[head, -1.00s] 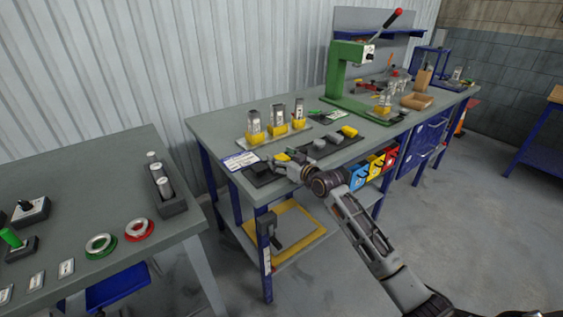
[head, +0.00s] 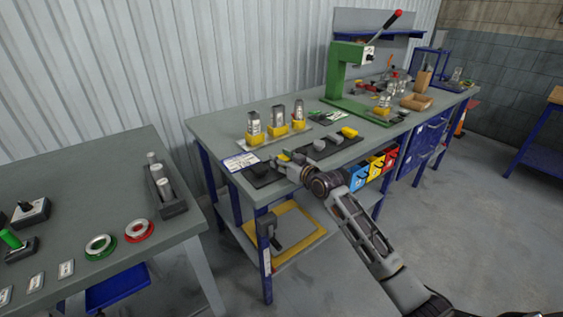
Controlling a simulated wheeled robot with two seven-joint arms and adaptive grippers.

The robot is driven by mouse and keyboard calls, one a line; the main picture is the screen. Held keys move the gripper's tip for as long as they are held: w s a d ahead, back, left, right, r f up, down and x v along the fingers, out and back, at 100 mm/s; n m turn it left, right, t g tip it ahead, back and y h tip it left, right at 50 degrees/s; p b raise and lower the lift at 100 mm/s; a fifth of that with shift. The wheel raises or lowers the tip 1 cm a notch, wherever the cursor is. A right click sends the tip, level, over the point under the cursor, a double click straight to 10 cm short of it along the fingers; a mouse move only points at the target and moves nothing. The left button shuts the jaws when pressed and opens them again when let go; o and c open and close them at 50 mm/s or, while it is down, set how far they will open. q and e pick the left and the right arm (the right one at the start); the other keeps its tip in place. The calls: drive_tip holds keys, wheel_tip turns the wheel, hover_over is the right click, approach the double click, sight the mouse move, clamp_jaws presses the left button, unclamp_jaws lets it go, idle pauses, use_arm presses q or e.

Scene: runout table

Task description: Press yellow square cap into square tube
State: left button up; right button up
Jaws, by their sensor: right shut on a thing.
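My right gripper (head: 284,158) is over the left part of the dark strip (head: 258,179) at the table's front edge. It is shut on a small piece that the fingers mostly hide; its shape and colour are not clear. A yellow block-like piece (head: 349,132), possibly a cap, lies at the strip's right end, apart from the gripper. Three upright metal tubes (head: 254,122) (head: 278,113) (head: 299,107) stand in yellow holders on a pale plate behind the strip. Which tube is square is too small to tell. My left gripper is out of view.
Dark grey pieces (head: 319,145) lie on the strip between gripper and yellow piece. A green lever press (head: 340,75) stands behind to the right. A white label card (head: 240,162) lies left. Coloured bins (head: 376,164) hang below the front edge. Another table (head: 90,200) is at the left.

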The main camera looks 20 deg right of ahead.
sight(282, 158)
drive_tip(key=shift+r, duration=0.1)
drive_tip(key=shift+r, duration=0.55)
wheel_tip(282, 158, up, 8)
drive_tip(key=shift+f+p, duration=0.15)
drive_tip(key=shift+p, duration=0.55)
drive_tip(key=shift+r, duration=0.45)
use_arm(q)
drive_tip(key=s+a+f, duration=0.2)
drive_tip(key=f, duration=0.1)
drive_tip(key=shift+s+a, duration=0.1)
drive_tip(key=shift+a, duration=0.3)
use_arm(e)
drive_tip(key=shift+r, duration=0.1)
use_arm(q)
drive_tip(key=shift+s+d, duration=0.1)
